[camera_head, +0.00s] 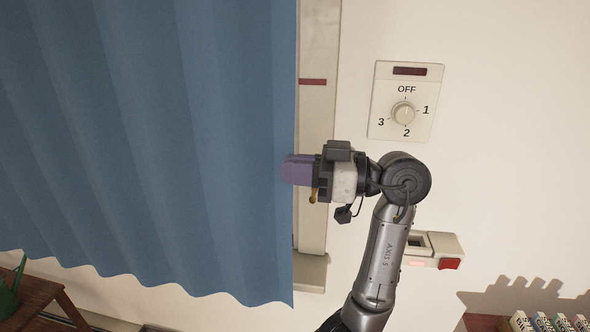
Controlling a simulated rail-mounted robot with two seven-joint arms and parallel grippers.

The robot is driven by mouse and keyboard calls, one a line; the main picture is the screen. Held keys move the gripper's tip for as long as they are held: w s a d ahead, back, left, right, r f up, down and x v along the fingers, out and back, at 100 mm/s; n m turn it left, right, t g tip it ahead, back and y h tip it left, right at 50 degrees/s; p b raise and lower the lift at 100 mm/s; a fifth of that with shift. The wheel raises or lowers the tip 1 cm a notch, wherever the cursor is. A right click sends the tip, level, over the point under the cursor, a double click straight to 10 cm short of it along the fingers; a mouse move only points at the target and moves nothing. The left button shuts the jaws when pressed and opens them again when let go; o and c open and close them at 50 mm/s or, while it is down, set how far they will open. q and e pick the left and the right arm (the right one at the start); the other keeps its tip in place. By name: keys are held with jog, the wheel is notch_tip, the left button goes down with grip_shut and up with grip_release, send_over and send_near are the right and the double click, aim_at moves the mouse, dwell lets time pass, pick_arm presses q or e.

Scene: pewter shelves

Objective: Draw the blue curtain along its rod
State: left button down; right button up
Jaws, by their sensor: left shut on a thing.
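The blue curtain (150,140) hangs in pleats over the left half of the view, its right edge running nearly straight down. Its rod is out of view above. My left gripper (292,170) reaches in from the bottom and points left. Its purple fingers are shut on the curtain's right edge, about midway down the visible edge. The exact grip on the cloth is partly hidden by the fingers. My right gripper is not in view.
A wall panel with a rotary dial (404,112) is right of the curtain. A small box with a red part (449,263) sits below it, beside my arm. A wooden table (35,297) stands lower left. Small boxes (540,321) stand lower right.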

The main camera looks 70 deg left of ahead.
pick_arm(q)
jog(key=shift+d+r, duration=0.1)
jog(key=shift+r, duration=0.05)
jog(key=c, duration=1.2)
grip_release()
jog(key=shift+w+d, duration=0.1)
jog(key=shift+w, duration=0.15)
jog(key=shift+c, duration=0.2)
jog(key=shift+s, duration=0.1)
jog(key=p+v, duration=0.1)
jog(key=v, duration=1.2)
jog(key=shift+w+d, duration=0.2)
jog(key=shift+w, duration=0.15)
